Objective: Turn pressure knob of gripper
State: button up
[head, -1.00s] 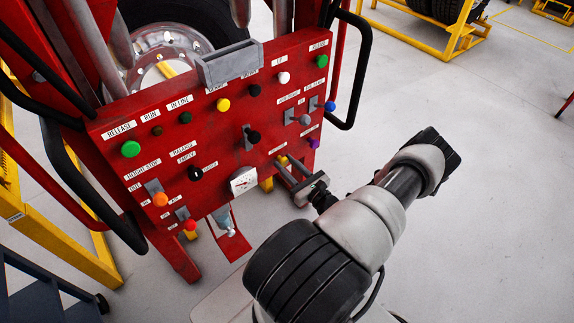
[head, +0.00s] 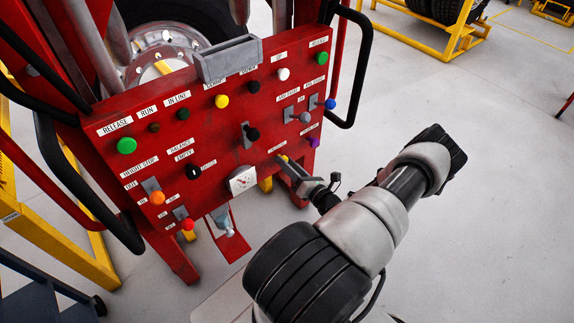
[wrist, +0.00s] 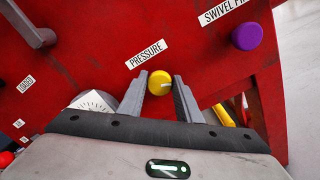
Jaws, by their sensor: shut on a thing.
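The yellow pressure knob (wrist: 160,82) is on the red panel (wrist: 100,35), just below the white PRESSURE label (wrist: 146,54) in the wrist view. A short pale line shows on its face. My gripper (wrist: 160,85) is shut on this knob, one grey finger on each side. In the head view my gripper (head: 288,164) is at the lower right of the panel, and the knob is mostly hidden by the fingers. A white dial gauge (head: 242,180) sits left of the gripper and is partly cut off behind it in the wrist view (wrist: 95,102).
A purple knob (wrist: 247,36) is right of the gripper. A black lever (head: 252,134) sticks out to the upper left, with a grey lever (head: 305,117) above right. A black handle (head: 358,65) curves along the panel's right edge. Open floor (head: 470,190) lies to the right.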

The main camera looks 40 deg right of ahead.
jog(key=m, duration=0.4)
jog(key=m+b, duration=0.1)
jog(key=m, duration=0.3)
jog(key=m+b, duration=0.1)
jog(key=m, duration=0.2)
jog(key=shift+f+m, duration=0.25)
jog(key=shift+m, duration=0.15)
dwell(0.3)
jog(key=o, duration=1)
jog(key=shift+s, duration=0.15)
jog(key=s, duration=0.5)
jog(key=s+a+p, duration=0.1)
jog(key=s, duration=1.1)
jog(key=shift+s+a, duration=0.1)
jog(key=shift+a, duration=0.3)
